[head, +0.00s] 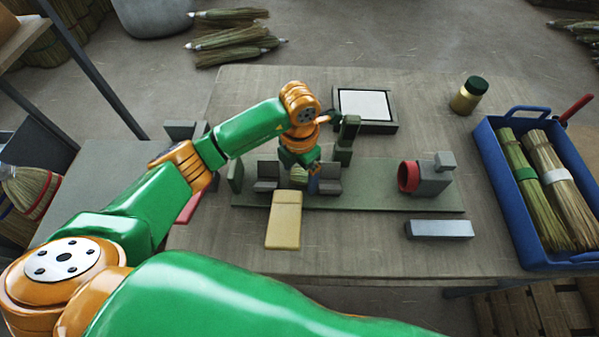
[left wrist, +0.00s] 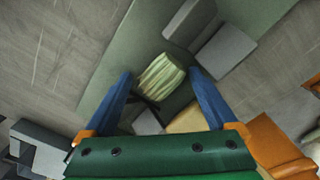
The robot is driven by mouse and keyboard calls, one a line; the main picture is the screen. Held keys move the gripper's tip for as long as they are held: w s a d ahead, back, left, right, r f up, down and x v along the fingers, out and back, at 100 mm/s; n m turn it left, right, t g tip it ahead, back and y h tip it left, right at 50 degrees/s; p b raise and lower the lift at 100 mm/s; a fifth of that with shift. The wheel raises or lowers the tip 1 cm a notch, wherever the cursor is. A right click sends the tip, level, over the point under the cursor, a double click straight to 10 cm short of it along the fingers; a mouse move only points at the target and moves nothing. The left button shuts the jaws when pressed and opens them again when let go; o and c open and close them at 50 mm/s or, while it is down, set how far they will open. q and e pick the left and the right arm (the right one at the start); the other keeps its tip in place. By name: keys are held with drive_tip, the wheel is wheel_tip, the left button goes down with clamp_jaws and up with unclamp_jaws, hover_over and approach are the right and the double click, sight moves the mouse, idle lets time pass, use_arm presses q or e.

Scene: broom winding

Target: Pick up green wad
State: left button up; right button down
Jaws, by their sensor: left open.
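The green wad (head: 298,176) is a small striped pale-green bundle. It lies on the green board (head: 375,197) between grey angled blocks (head: 266,184) (head: 330,186). In the left wrist view the wad (left wrist: 160,78) shows between the two blue fingers, towards their tips. My left gripper (head: 307,166) is right over the wad and open, its fingers (left wrist: 159,74) spread on either side of it. I cannot tell whether a finger touches it. The gripper partly hides the blocks in the head view. My right gripper is not in view.
A yellow pad (head: 284,225) lies in front of the blocks. A grey fixture with a red ring (head: 408,176) stands on the board's right. A grey bar (head: 440,229), a jar (head: 468,96), a white-topped plate (head: 364,105) and a blue crate (head: 507,208) of bundles are around it.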

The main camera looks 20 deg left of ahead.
use_arm(q)
drive_tip(key=c, duration=1.4)
drive_tip(key=shift+w+r, duration=0.1)
drive_tip(key=shift+c, duration=0.2)
